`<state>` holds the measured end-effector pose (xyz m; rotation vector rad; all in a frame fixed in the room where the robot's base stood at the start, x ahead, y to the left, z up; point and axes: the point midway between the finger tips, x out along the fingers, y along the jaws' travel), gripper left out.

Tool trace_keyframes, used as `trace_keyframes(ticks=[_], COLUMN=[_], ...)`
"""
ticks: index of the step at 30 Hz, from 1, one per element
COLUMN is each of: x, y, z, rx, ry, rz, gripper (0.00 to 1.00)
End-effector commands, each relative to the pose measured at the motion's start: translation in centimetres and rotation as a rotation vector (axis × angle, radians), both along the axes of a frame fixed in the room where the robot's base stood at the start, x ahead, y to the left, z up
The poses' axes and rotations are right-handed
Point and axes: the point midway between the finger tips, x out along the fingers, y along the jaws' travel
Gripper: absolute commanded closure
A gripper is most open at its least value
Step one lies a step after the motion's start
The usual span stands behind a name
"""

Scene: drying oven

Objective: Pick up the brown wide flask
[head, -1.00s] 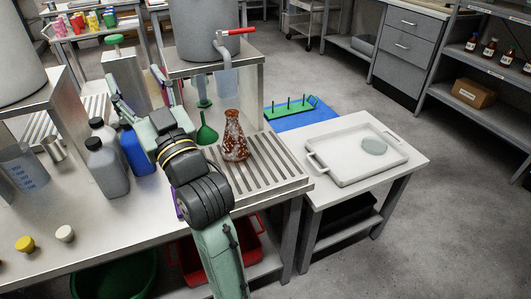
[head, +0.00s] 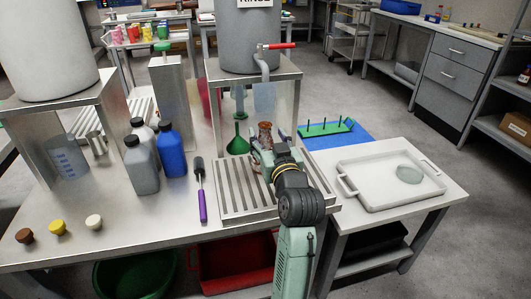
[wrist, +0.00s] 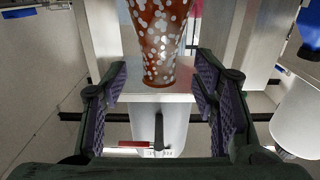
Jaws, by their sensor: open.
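The brown wide flask (head: 265,131) stands at the drain grid on the bench, in front of the raised shelf. In the head view only its upper part shows; my arm and gripper hide the rest. In the wrist view the flask (wrist: 157,42), reddish brown with pale spots, appears upside down, its mouth end between the open fingertips. My gripper (wrist: 161,88) is open, one finger on each side of the flask, with a visible gap at both sides. How deep the flask sits between the fingers is hard to tell.
A green funnel (head: 238,144) stands close left of the flask. A purple-handled tool (head: 201,195), a blue bottle (head: 172,150) and a grey bottle (head: 141,168) are farther left. The tank's red-handled tap (head: 275,47) hangs above and behind. A white tray (head: 375,197) is at the right.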

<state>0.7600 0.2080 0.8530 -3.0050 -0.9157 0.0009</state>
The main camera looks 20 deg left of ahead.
Motion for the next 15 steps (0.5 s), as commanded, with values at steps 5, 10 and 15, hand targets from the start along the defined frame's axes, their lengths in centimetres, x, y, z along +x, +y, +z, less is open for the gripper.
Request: trace_keyframes(ticks=[5, 10, 15], x=[2.3, 3.2, 3.2], y=[1.5, 2.1, 2.0], z=[0.2, 0.1, 0.0], rx=[0.0, 0.001, 0.001], ry=[0.0, -0.001, -0.001], rz=[0.001, 0.0, 0.0], gripper=[0.46, 0.46, 0.46])
